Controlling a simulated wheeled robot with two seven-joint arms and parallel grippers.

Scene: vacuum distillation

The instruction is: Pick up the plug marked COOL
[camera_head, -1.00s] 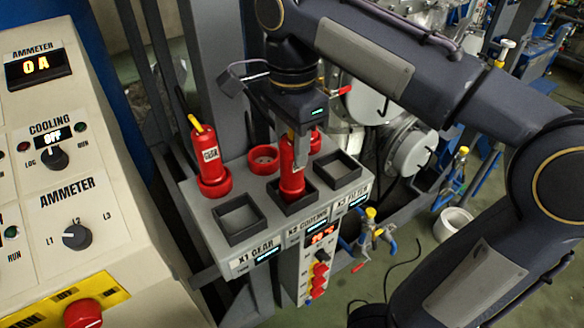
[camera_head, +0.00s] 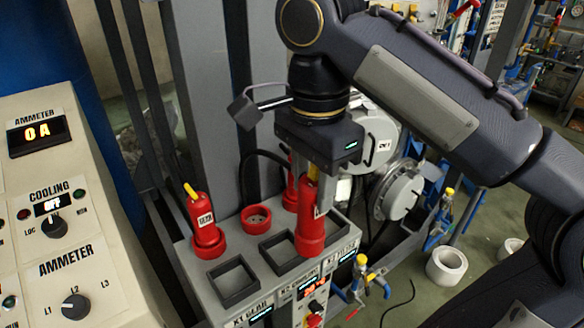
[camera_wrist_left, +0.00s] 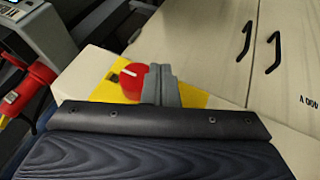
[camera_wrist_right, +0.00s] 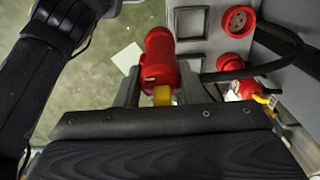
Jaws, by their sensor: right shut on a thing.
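My right gripper (camera_head: 322,196) is shut on a red plug (camera_head: 311,232) with a yellow top, its label too small to read. In the right wrist view the plug (camera_wrist_right: 161,62) sits between the two fingers (camera_wrist_right: 160,90). My left gripper (camera_wrist_left: 162,85) shows only in the left wrist view, its fingers together and empty beside a red knob (camera_wrist_left: 131,80) on a yellow plate.
Another red plug (camera_head: 207,228) stands in a red ring at the box's left. An empty red socket (camera_head: 256,217) and a further red plug (camera_head: 291,190) are behind. The left square holder (camera_head: 232,282) is empty. A control panel (camera_head: 60,215) stands at the left.

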